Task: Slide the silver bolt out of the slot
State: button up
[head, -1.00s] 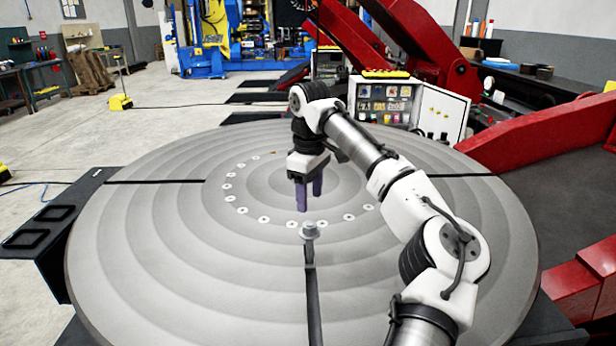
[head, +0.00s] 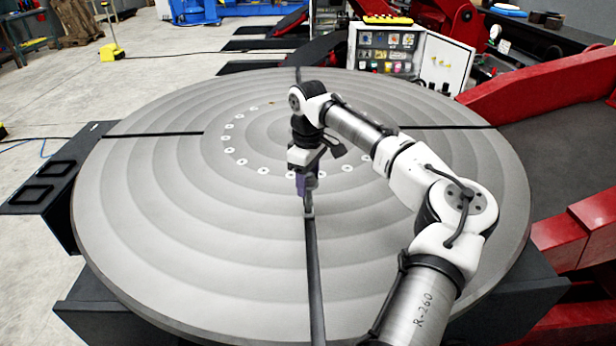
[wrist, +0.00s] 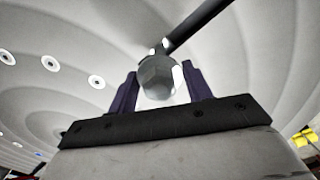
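The silver bolt (head: 309,212) stands upright at the inner end of a dark straight slot (head: 314,275) that runs from the turntable's near rim toward the middle. My gripper (head: 306,190) points down right at the bolt and hides part of it in the head view. In the wrist view the bolt's hex head (wrist: 157,76) lies between my two purple fingers (wrist: 160,88). The fingers are spread on either side of it, with a narrow bright strip beside the right finger. Contact on the left side is hard to tell.
The large grey round table (head: 180,220) is otherwise bare, with a ring of pale holes and several dark slots. Red beams (head: 550,105) stand at the right and an open control cabinet (head: 385,50) behind. A black block (head: 55,190) is at the left edge.

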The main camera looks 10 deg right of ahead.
jog(key=c, duration=0.9)
jog(key=shift+r+p, duration=0.2)
jog(key=shift+p, duration=0.35)
jog(key=shift+s, duration=0.1)
jog(key=s+a, duration=0.1)
jog(key=s, duration=0.6)
jog(key=shift+s+a, duration=0.3)
dwell(0.7)
jog(key=shift+s, duration=0.1)
dwell(0.4)
jog(key=s+a, duration=0.1)
jog(key=s, duration=0.6)
jog(key=shift+s+a+p, duration=0.3)
jog(key=shift+s+p, duration=0.05)
jog(key=shift+p, duration=0.05)
dwell(0.6)
dwell(0.5)
